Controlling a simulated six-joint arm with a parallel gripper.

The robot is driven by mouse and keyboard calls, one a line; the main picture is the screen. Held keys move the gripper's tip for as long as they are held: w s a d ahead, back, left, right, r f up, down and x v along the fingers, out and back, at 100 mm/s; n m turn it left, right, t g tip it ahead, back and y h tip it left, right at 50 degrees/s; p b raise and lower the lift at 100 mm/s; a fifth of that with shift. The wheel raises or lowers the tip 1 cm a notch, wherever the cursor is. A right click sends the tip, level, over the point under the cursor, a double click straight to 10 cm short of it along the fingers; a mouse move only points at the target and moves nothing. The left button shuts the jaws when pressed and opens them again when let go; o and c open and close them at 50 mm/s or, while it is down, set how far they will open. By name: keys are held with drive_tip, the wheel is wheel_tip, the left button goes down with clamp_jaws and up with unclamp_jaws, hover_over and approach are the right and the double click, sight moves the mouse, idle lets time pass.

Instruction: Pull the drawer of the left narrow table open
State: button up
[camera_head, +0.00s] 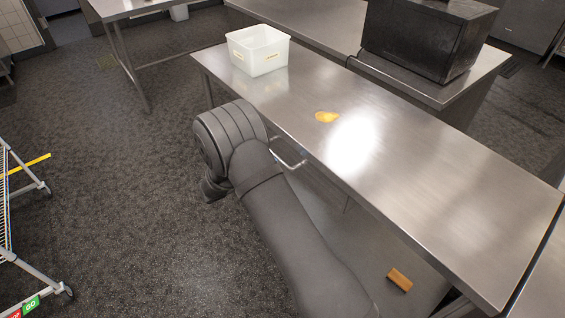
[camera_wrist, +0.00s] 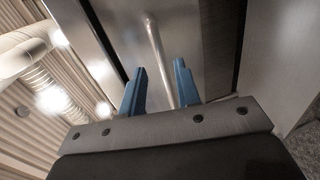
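The narrow steel table (camera_head: 400,150) runs diagonally across the head view. A thin metal drawer handle (camera_head: 290,162) sticks out below its near long edge, partly hidden by my arm. In the wrist view the handle (camera_wrist: 153,38) is a bar across the steel drawer front (camera_wrist: 185,30). My gripper (camera_wrist: 160,72) is open, with one blue finger on each side of the bar and gaps showing between. I cannot tell whether the fingers touch it. In the head view my arm hides the gripper. No clear opening of the drawer shows.
A white bin (camera_head: 258,52) and a flat yellow item (camera_head: 327,117) lie on the tabletop. A dark box (camera_head: 425,38) stands on the adjoining counter. A brown-yellow block (camera_head: 399,279) lies below the table's edge. A wheeled cart (camera_head: 22,215) is at left; floor between is clear.

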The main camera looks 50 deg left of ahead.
drive_tip(key=x, duration=0.6)
clamp_jaws()
